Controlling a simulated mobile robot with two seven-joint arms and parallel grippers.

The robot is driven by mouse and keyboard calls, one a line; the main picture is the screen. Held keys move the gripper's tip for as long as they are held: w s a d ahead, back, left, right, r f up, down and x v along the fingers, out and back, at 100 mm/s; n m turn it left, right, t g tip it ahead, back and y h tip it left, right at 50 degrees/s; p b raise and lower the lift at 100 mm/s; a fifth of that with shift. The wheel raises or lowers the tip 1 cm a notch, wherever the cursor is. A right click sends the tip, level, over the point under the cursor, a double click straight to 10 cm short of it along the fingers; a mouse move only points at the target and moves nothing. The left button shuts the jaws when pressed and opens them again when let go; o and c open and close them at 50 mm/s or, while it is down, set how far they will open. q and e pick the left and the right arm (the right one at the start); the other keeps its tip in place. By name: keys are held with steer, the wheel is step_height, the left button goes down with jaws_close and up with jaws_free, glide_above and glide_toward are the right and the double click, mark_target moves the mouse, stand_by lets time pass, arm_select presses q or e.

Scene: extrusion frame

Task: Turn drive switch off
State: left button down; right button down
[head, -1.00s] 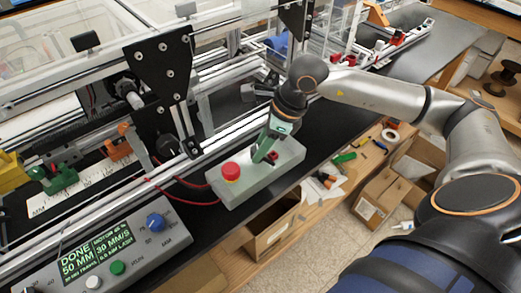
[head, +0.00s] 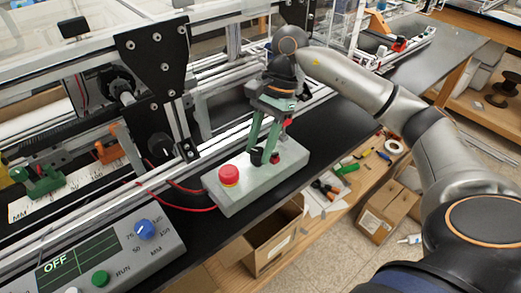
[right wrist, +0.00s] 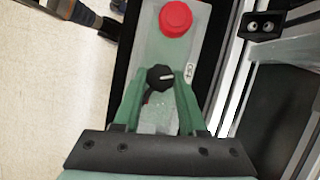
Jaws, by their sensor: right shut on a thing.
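The drive switch is a black rotary knob (head: 256,156) on a pale grey-green control box (head: 232,200). In the right wrist view the right gripper's fingertips (right wrist: 160,84) are closed on the knob. The panel's display (head: 80,262) reads OFF. My left gripper is in no view.
A red mushroom button (head: 229,175) sits on the same box, near the knob. Red cables (head: 165,192) run from the box to the left. The extrusion frame with a black plate (head: 152,60) stands close behind. A cardboard box (head: 272,245) is below the bench edge.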

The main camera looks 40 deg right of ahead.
steer(key=n+g+b, duration=0.1)
steer(key=n, duration=0.2)
steer(key=shift+w+h, duration=0.15)
steer(key=shift+h, duration=0.15)
steer(key=shift+n+b, duration=0.35)
steer(key=shift+n, duration=0.15)
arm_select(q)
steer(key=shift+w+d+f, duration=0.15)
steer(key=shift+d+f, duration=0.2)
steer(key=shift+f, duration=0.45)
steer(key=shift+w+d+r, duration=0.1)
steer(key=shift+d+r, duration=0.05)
arm_select(e)
steer(key=shift+g, duration=0.3)
steer(key=c, duration=0.8)
jaws_free()
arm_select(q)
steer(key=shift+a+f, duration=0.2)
arm_select(e)
steer(key=o, duration=0.3)
steer(key=shift+o, duration=0.2)
steer(key=shift+r, duration=0.1)
